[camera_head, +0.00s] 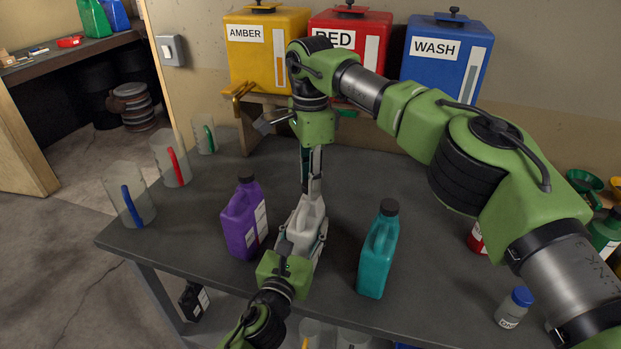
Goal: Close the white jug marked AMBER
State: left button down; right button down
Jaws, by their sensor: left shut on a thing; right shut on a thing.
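The white jug (302,232) stands on the dark table between a purple jug and a teal jug. Its label cannot be read from here. My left gripper (303,242) comes from the front and is shut on the jug's body, with a finger along each side. My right gripper (312,193) points straight down directly over the jug's top. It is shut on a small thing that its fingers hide. The jug's mouth and cap cannot be made out, so I cannot tell whether a cap sits on it.
The purple jug (243,222) is close at left; the teal jug (378,255) stands at right. Clear pitchers (130,208) line the left edge. AMBER (265,60), RED (383,27) and WASH (446,65) containers stand behind. A blue-capped bottle (513,309) is at front right.

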jog(key=m, duration=1.2)
jog(key=shift+m, duration=0.3)
jog(key=m, duration=1.1)
jog(key=c, duration=1.6)
grip_release()
notch_tip(320, 180, up, 7)
jog(key=shift+r, duration=0.2)
